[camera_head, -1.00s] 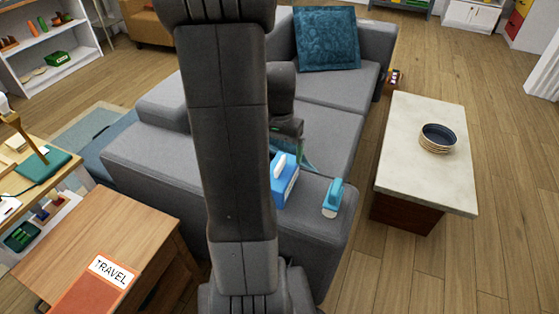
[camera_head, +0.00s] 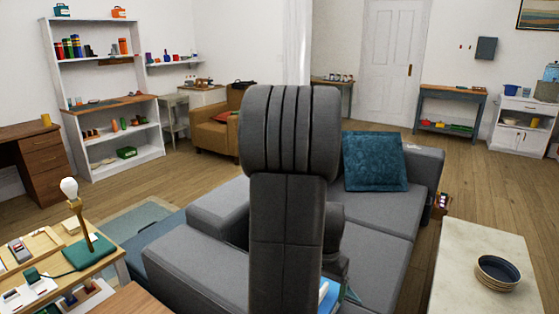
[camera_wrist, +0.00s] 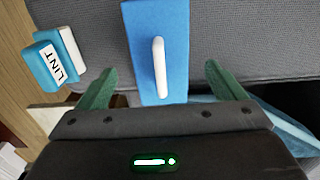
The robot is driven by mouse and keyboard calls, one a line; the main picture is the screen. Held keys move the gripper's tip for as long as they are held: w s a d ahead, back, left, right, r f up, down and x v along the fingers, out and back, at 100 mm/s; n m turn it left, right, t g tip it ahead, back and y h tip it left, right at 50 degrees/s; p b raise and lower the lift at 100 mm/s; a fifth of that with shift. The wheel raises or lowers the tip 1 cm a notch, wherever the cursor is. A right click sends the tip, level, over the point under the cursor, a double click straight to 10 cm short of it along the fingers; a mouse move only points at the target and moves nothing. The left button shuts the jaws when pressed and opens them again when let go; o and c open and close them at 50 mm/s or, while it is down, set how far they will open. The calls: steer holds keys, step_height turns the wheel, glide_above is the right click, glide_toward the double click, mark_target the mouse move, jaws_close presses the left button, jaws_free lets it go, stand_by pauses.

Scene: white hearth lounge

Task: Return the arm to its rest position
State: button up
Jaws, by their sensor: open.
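My arm stands upright in the middle of the head view and hides most of my gripper there. In the wrist view my gripper (camera_wrist: 161,68) shows two green fingers spread apart. A blue block with a white handle (camera_wrist: 141,45) lies between and beyond the fingers, over the grey sofa fabric. I see a gap between it and each finger; contact cannot be told. A sliver of blue (camera_head: 327,296) shows beside my arm in the head view.
A blue-and-white item marked LINT (camera_wrist: 50,68) lies left of the fingers. The grey sofa (camera_head: 190,268) surrounds the arm's lower part. A wooden desk with a lamp (camera_head: 78,215) is left. Floor between sofa and table is clear.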

step_height(320, 180, down, 7)
steer(key=shift+f+b, duration=0.1)
steer(key=shift+b, duration=0.5)
steer(key=shift+r+p, duration=0.5)
steer(key=shift+r, duration=1.7)
